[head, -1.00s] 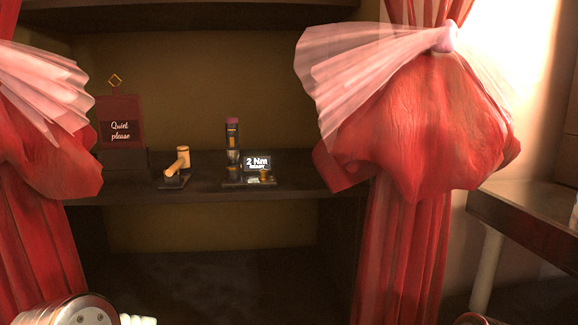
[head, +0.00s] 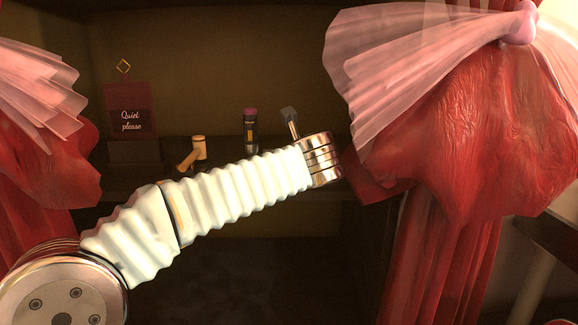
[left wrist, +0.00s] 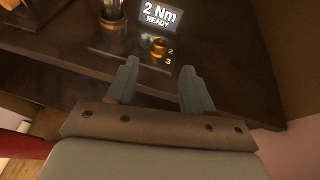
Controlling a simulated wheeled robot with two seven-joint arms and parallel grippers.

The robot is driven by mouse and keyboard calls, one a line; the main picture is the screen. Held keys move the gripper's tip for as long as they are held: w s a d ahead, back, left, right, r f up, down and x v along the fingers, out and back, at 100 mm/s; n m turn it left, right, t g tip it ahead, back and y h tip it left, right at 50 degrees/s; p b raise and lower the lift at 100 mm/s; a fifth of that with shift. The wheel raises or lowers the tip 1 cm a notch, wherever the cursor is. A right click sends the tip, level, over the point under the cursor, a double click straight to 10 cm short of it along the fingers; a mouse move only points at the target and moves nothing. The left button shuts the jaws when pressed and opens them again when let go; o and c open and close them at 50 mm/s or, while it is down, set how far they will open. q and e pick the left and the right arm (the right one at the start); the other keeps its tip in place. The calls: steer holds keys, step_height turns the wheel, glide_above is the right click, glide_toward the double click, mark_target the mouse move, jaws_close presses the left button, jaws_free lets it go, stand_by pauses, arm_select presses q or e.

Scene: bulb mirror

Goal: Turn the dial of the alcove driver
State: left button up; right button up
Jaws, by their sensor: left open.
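The alcove driver (head: 250,131) stands upright on the alcove shelf, dark with a purple top. My arm hides its base in the head view. In the left wrist view its display (left wrist: 160,14) reads "2 Nm READY". The small brass dial (left wrist: 159,46) sits below the display, with the numbers 2 and 3 beside it. My left gripper (left wrist: 158,70) is open and empty. Its fingertips are just short of the dial, one to each side of its line, apparently not touching it. In the head view a grey finger (head: 290,122) shows right of the driver. My right gripper is out of view.
A wooden hammer-shaped object (head: 193,152) stands left of the driver. A "Quiet please" sign (head: 130,121) is further left. A red curtain with a pink tie (head: 450,140) hangs close to the right of my left wrist. The dark shelf (left wrist: 228,45) is clear right of the dial.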

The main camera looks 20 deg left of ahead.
arm_select(q)
steer(key=p+x, duration=0.1)
steer(key=x, duration=0.7)
steer(key=shift+w+a, duration=0.15)
steer(key=shift+w, duration=0.1)
jaws_close()
